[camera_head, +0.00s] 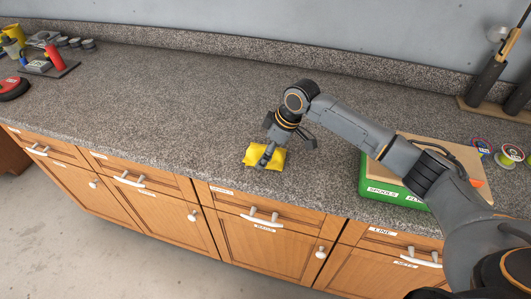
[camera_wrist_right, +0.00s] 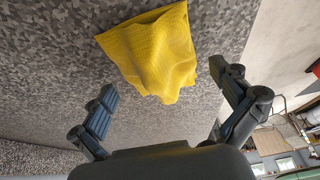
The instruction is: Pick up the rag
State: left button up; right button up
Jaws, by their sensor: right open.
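The yellow rag (camera_head: 278,157) lies crumpled on the grey speckled counter near its front edge. It shows whole in the right wrist view (camera_wrist_right: 154,55), bunched up in the middle, ahead of the fingers. My right gripper (camera_head: 270,158) is above the rag and partly covers it in the head view. In the right wrist view its two fingers (camera_wrist_right: 162,92) are spread wide, with the rag ahead of the gap between them, and nothing is held. My left gripper is not in view.
A green case (camera_head: 371,184) labelled for spools stands to the right under my right arm. Line spools (camera_head: 510,155) lie at the far right. Small tools and a red round item (camera_head: 12,88) sit at the far left. The counter (camera_head: 170,100) left of the rag is clear.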

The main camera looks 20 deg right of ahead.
jog(key=c, duration=1.2)
jog(key=shift+b, duration=0.4)
notch_tip(320, 180, up, 3)
jog(key=shift+w+f+b, duration=0.1)
jog(key=shift+f+b, duration=0.1)
jog(key=shift+b, duration=0.35)
jog(key=s+a+r+b, duration=0.1)
jog(key=s+r+b, duration=0.1)
jog(key=s+r, duration=0.9)
jog(key=s, duration=0.3)
jog(key=shift+a, duration=0.15)
